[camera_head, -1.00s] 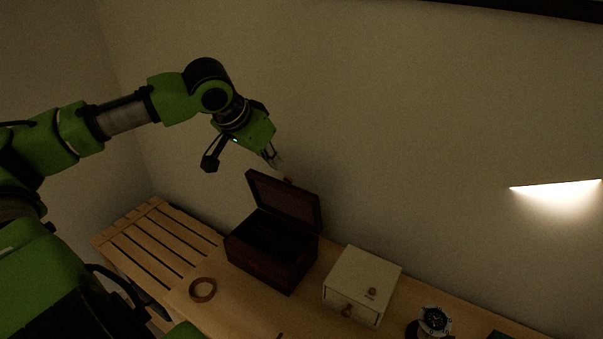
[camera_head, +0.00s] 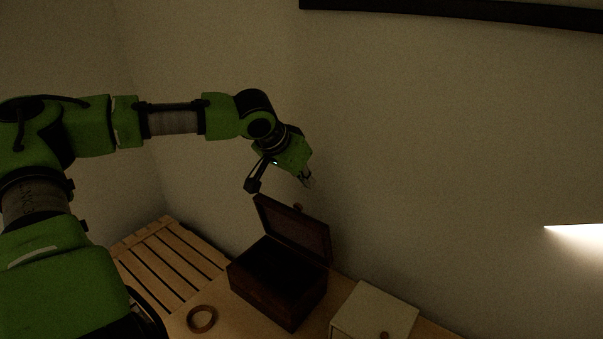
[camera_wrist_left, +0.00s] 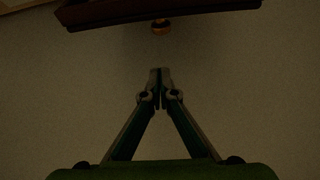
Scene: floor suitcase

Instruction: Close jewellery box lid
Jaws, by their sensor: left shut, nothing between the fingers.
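The dark wooden jewellery box (camera_head: 277,285) stands on the wooden table with its lid (camera_head: 293,229) open, tilted back toward the wall. A small knob (camera_head: 298,207) sits at the lid's upper edge. My left gripper (camera_head: 308,183) is shut and empty, just above and behind the raised lid, apart from it. In the left wrist view the closed fingertips (camera_wrist_left: 159,72) point toward the lid's edge (camera_wrist_left: 160,10) and its orange-brown knob (camera_wrist_left: 160,26), with a gap between. My right gripper is not in view.
A cream box (camera_head: 374,312) stands right of the jewellery box. A wooden ring (camera_head: 202,319) lies at the left on the table. A slatted wooden surface (camera_head: 168,262) is at the far left. The wall rises close behind the lid.

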